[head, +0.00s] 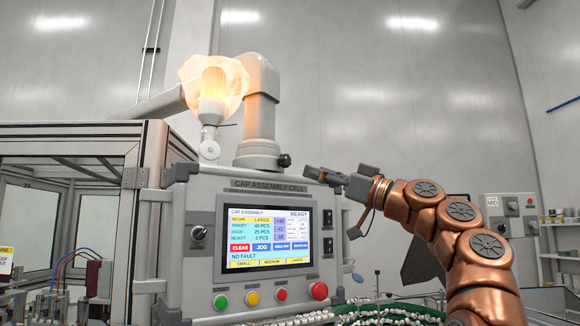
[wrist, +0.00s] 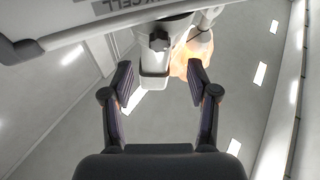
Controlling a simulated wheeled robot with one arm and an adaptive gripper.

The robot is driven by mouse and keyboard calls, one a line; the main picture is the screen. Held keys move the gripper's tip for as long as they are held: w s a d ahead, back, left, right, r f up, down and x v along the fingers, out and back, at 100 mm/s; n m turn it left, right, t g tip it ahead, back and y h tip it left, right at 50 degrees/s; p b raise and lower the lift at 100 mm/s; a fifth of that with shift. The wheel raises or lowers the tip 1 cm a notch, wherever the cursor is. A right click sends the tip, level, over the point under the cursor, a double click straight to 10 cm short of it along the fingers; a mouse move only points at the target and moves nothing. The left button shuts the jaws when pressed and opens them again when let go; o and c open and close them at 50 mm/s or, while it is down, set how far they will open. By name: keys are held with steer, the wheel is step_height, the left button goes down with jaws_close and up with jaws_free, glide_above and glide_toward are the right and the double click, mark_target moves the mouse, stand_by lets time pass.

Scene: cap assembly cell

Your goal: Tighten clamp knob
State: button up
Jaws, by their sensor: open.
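The black clamp knob (head: 284,160) sticks out from the right side of the grey post's base, on top of the control cabinet. In the wrist view the knob (wrist: 158,42) shows as a dark lobed shape beyond the fingertips, roughly centred between them. My gripper (head: 318,174) is just right of the knob and slightly lower, pointing left at it. In the wrist view my gripper (wrist: 160,68) has its two fingers spread apart with nothing held between them. The knob appears clear of both fingers.
A grey post (head: 260,110) carries a glowing lamp (head: 212,85) above the cabinet. The cabinet front has a lit touchscreen (head: 266,238), several coloured buttons and a red stop button (head: 318,291). A glass enclosure (head: 70,170) stands at left. Open air lies above my arm.

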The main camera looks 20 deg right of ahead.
mark_target(288, 162)
steer(key=p+x, duration=0.1)
steer(key=x, duration=0.1)
steer(key=p+x, duration=0.1)
steer(key=x, duration=0.1)
steer(key=p+x, duration=0.1)
steer(key=x, duration=0.1)
steer(key=shift+d+r, duration=0.1)
steer(key=shift+r, duration=0.15)
steer(key=shift+p+x, duration=0.35)
steer(key=shift+x, duration=0.45)
steer(key=shift+f, duration=0.15)
jaws_close()
steer(key=shift+s, duration=0.1)
